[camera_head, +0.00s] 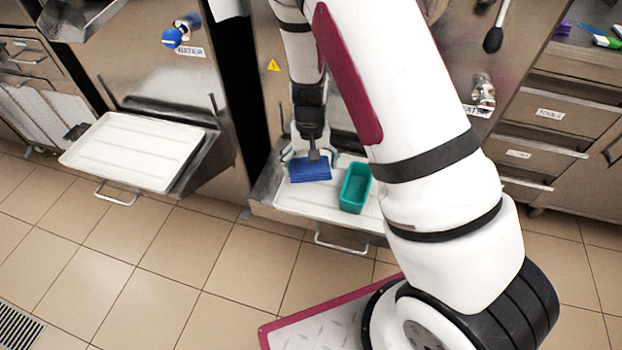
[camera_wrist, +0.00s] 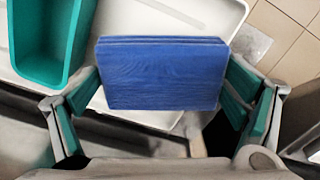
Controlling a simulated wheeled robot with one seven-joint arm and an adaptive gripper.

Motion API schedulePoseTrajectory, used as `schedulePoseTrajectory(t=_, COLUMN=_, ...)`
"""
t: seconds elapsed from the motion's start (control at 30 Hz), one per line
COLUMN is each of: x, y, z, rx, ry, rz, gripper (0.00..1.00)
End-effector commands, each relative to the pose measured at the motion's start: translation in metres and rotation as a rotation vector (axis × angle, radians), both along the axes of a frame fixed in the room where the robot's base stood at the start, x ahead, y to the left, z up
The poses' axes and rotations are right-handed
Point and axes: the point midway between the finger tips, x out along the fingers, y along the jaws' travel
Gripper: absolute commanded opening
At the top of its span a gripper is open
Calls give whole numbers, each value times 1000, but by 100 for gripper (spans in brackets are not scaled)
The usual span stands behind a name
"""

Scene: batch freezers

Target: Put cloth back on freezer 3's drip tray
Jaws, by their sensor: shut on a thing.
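The folded blue cloth (camera_head: 310,172) is at my gripper (camera_head: 311,157) in the head view, over the left part of a white drip tray (camera_head: 292,203). In the wrist view, the cloth (camera_wrist: 163,75) lies between the teal-padded fingers of my gripper (camera_wrist: 163,92), which is shut on it. The white drip tray (camera_wrist: 205,14) shows beyond the cloth. I cannot tell whether the cloth touches the tray. No freezer number is readable here.
A teal open container (camera_head: 355,188) stands on the same tray, right of the cloth; it also shows in the wrist view (camera_wrist: 75,40). Another white tray (camera_head: 130,150) at the left is empty. Steel freezer fronts stand behind, and drawers (camera_head: 560,108) at the right.

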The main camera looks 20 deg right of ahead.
Motion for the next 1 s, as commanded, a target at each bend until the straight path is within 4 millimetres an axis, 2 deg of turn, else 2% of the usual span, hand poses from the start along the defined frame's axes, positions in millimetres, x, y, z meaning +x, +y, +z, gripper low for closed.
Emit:
schedulePoseTrajectory(t=0.03, x=7, y=-6, z=-1, rx=-1, ry=0, rz=-1, gripper=61)
schedulePoseTrajectory(t=0.13, x=3, y=-3, z=-21, rx=0, ry=4, rz=0, gripper=61)
schedulePoseTrajectory(t=0.37, x=4, y=-3, z=-35, rx=0, ry=1, rz=0, gripper=61)
schedulePoseTrajectory(t=0.63, x=6, y=-4, z=-69, rx=-1, ry=1, rz=-1, gripper=61)
schedulePoseTrajectory(t=0.97, x=7, y=-5, z=-71, rx=0, ry=0, rz=1, gripper=61)
schedulePoseTrajectory(t=1.0, x=7, y=-5, z=-72, rx=0, ry=0, rz=1, gripper=93)
